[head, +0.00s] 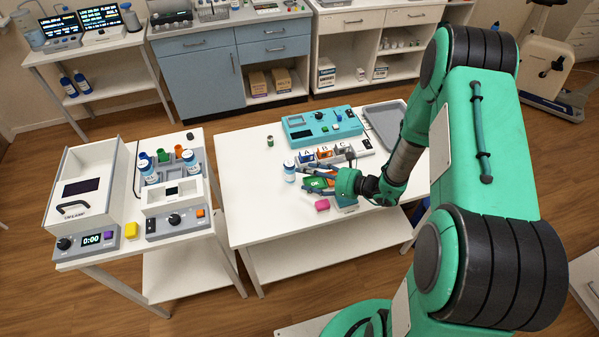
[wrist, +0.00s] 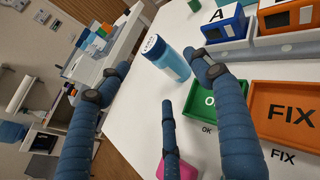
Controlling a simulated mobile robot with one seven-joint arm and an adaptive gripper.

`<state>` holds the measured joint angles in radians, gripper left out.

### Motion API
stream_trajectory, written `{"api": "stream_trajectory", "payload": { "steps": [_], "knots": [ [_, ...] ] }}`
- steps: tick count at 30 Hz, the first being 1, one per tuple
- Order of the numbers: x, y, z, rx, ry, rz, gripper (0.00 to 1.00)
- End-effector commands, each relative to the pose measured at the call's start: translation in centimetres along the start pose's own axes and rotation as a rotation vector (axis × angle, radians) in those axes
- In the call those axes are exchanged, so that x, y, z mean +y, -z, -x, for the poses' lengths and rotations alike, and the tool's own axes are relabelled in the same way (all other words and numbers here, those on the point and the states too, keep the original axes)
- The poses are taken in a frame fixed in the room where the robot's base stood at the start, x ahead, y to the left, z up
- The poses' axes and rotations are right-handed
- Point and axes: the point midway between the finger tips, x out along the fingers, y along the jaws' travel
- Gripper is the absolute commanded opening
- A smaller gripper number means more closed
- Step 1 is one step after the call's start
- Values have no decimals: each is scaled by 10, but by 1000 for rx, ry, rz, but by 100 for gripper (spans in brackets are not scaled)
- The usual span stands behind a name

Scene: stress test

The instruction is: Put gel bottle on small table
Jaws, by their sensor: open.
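My gripper (head: 304,175) is open, low over the table, just right of the bottle. In the wrist view its blue fingers (wrist: 157,75) are spread and empty, with the bottle beyond the tips. A smaller white table (head: 85,259) stands at the left.
The left table carries devices, a bottle rack (head: 165,168) and a yellow block (head: 131,230). A floor gap separates the tables.

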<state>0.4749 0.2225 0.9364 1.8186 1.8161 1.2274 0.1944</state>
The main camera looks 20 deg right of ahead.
Motion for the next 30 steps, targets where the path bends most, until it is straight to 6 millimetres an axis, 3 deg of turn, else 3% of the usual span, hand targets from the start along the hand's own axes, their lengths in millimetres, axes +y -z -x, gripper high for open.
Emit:
{"api": "stream_trajectory", "payload": {
  "steps": [10,30],
  "knots": [
    [0,0,30,0,1,0,65],
    [0,0,33,0,0,1,65]
  ]
}}
